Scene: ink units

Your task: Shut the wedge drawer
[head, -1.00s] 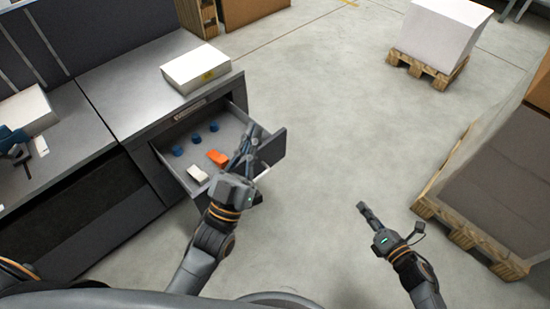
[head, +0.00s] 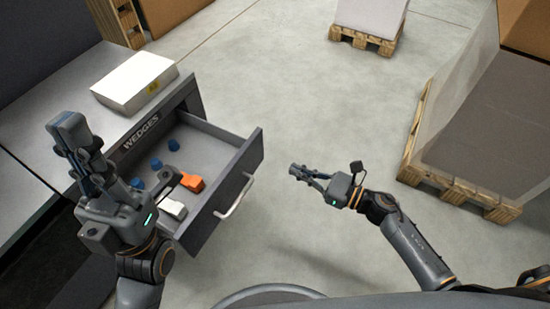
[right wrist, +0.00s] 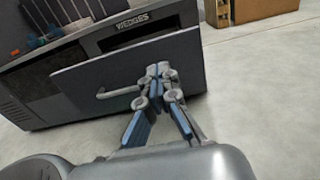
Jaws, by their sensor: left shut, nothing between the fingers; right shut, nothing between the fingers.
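The wedge drawer (head: 228,187) stands pulled out of the grey cabinet under the WEDGES label (head: 141,137). Its front has a pale bar handle (head: 236,197). Inside lie several blue pieces, an orange block (head: 191,182) and a white block (head: 172,209). My left gripper (head: 68,128) is shut and empty, raised over the cabinet side left of the drawer, and my left arm hides part of the drawer. My right gripper (head: 294,170) is shut and empty, right of the drawer front and apart from it. In the right wrist view its fingers (right wrist: 160,72) point toward the drawer front (right wrist: 120,80).
A white box (head: 133,82) lies on the cabinet top. Pallets with a white block (head: 370,16) and a large wrapped load (head: 480,125) stand at the back and right. The floor (head: 300,100) between is clear.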

